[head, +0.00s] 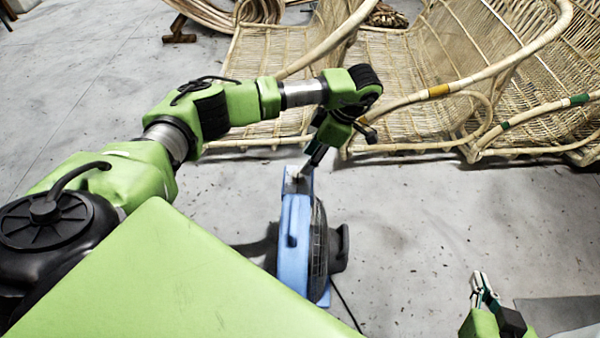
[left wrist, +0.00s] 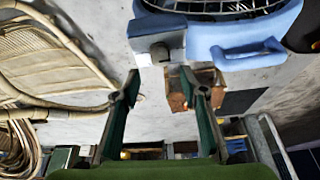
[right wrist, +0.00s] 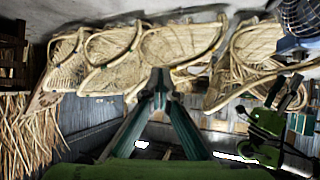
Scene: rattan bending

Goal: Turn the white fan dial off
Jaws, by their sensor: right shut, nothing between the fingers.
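The blue fan (head: 294,240) stands on the floor in the middle of the head view, its dark round grille facing right. Its pale grey control panel (head: 297,180) is at the top; a grey panel with a dark knob (left wrist: 160,50) shows in the left wrist view. I cannot make out a white dial clearly. My left gripper (head: 313,160) is just above the panel in the head view. Its fingers (left wrist: 160,80) are apart and empty, with the knob beyond the gap. My right gripper (head: 483,288) is shut and empty at the lower right, away from the fan; its fingertips (right wrist: 160,76) meet.
Rattan chairs (head: 420,80) stand behind the fan across the back. A blue handle (left wrist: 248,52) sticks out beside the panel. A dark cable (head: 347,308) lies on the floor by the fan. The floor (head: 420,220) to its right is clear.

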